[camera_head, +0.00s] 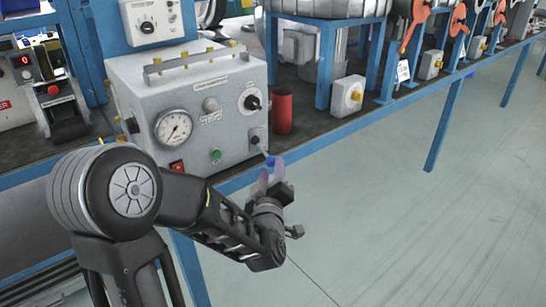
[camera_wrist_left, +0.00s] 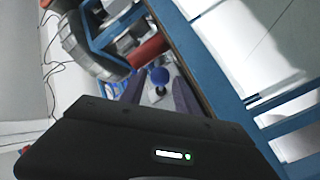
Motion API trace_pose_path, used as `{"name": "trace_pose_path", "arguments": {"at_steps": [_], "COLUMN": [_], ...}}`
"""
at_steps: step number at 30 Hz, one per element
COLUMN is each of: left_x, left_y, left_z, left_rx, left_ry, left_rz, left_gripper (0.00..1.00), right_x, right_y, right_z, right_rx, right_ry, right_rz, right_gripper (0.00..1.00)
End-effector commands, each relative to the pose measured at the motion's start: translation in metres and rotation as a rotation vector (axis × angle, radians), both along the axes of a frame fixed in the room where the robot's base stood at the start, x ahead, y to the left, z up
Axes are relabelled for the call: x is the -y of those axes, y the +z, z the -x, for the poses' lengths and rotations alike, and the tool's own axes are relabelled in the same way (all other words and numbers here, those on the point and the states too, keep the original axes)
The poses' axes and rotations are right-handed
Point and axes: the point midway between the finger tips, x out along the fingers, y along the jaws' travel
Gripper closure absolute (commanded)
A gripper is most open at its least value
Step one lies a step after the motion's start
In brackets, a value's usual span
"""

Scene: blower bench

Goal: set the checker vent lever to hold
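The checker (camera_head: 195,100) is a grey box on the bench with a round gauge, a black knob, a green button and a red switch. Its vent lever (camera_head: 270,160) comes out low at the right of the front face and ends in a blue ball. In the left wrist view the blue ball (camera_wrist_left: 158,76) shows between the fingertips. My left gripper (camera_head: 271,175) is at the lever, one finger on each side of the ball. The fingers (camera_wrist_left: 160,92) stand apart, with slight gaps beside the ball. The lever's position markings are too small to read. My right gripper is out of view.
A red cylinder (camera_head: 282,112) stands on the bench just right of the checker. The blue bench edge (camera_head: 330,138) runs close behind the gripper. Valves with orange handles (camera_head: 415,25) are farther right. The floor (camera_head: 400,230) in front is clear.

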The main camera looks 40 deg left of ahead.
Motion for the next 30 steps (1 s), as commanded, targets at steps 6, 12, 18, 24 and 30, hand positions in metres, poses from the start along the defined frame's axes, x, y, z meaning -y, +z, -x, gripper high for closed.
{"name": "trace_pose_path", "arguments": {"at_steps": [6,12,18,24,30], "left_x": [-0.017,-0.031,-0.036,-0.036,-0.036], "left_y": [-0.001,-0.001,-0.001,-0.001,-0.001], "left_z": [-0.026,-0.05,-0.059,-0.059,-0.059], "left_rx": [-0.001,-0.002,-0.001,-0.001,-0.001], "left_ry": [0.001,0.001,-0.001,-0.001,-0.001], "left_rz": [0.001,0.001,0.0,0.001,0.001], "left_gripper": [0.62,0.62,0.62,0.62,0.78], "right_x": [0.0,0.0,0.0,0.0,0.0], "right_y": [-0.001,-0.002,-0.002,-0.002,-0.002], "right_z": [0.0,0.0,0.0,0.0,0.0], "right_rx": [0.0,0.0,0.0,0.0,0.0], "right_ry": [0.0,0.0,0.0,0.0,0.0], "right_rz": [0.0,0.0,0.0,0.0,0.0], "right_gripper": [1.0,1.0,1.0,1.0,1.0]}}
